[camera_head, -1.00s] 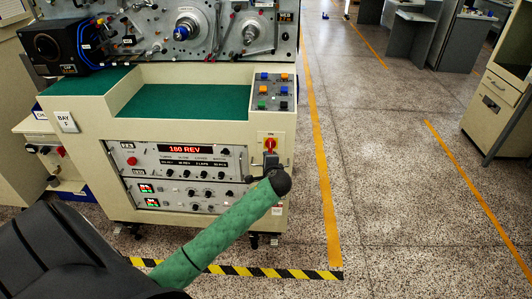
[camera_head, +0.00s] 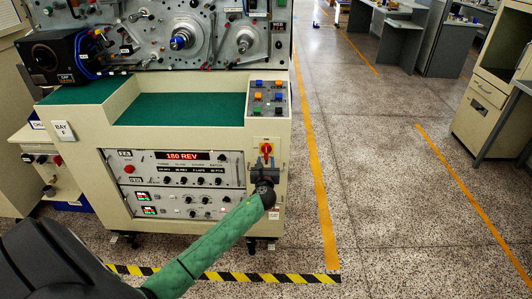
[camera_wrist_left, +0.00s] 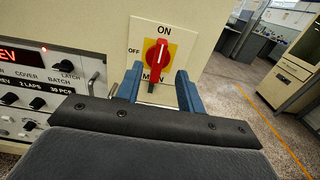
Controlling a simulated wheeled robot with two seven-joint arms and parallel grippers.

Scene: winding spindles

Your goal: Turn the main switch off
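The main switch (camera_head: 266,149) is a red rotary handle on a yellow plate at the right of the cream cabinet front. In the left wrist view the red handle (camera_wrist_left: 157,54) stands upright, with ON above it, OFF to its left and MAIN below. My left gripper (camera_head: 265,166) is just below the switch in the head view. In the left wrist view its two blue fingers (camera_wrist_left: 160,70) are spread apart, one on each side of the handle's lower part. I cannot tell whether they touch it. My right gripper is not in view.
The control panel (camera_head: 180,181) with a red "180 REV" display is left of the switch. A sloped box of coloured buttons (camera_head: 268,97) sits above it. Winding spindles (camera_head: 182,40) are at the top. Open floor (camera_head: 375,200) lies to the right, with orange lines.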

